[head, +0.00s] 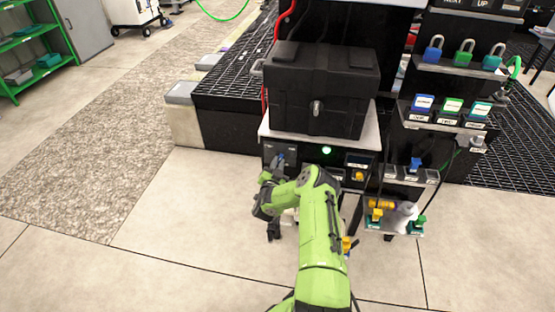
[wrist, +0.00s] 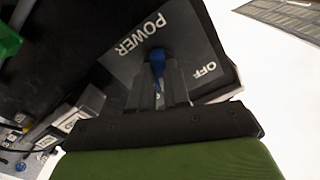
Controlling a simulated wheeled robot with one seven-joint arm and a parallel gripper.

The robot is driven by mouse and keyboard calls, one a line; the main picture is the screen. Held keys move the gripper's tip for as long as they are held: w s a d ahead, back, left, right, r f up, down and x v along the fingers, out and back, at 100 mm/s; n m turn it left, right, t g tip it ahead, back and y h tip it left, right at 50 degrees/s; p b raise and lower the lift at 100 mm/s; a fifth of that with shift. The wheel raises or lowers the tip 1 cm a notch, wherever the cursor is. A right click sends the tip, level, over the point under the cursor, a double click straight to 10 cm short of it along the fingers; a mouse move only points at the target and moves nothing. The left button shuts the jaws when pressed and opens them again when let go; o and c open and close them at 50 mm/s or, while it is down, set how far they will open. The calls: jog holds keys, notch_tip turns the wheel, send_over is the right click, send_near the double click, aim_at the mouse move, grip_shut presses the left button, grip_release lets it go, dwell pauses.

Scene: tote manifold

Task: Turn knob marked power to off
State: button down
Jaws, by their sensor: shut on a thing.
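The power knob (wrist: 157,60) is blue and sits on a dark plate (wrist: 180,40) lettered POWER, with OFF at the plate's right in the wrist view. My gripper (wrist: 158,76) is shut on the knob, with one dark finger on each side of it. The knob's handle runs nearly upright in the wrist view, and its lower part is hidden between the fingers. In the head view the knob (head: 281,158) shows as a small blue spot at the panel's left, just above my gripper (head: 275,170). I cannot read there which way it points.
A black case (head: 318,88) stands on the ledge above the panel. A lit green lamp (head: 326,150) and a yellow knob (head: 359,176) are right of my gripper. Another blue knob (head: 415,164) and yellow valve parts (head: 378,210) stand farther right. Floor to the left is clear.

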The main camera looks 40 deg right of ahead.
jog(key=n+p, duration=0.6)
jog(key=n, duration=0.4)
jog(key=shift+n, duration=0.4)
jog(key=shift+s+f+n+p, duration=0.1)
jog(key=shift+n+p, duration=0.3)
jog(key=shift+n, duration=1.1)
jog(key=c, duration=1.1)
grip_release()
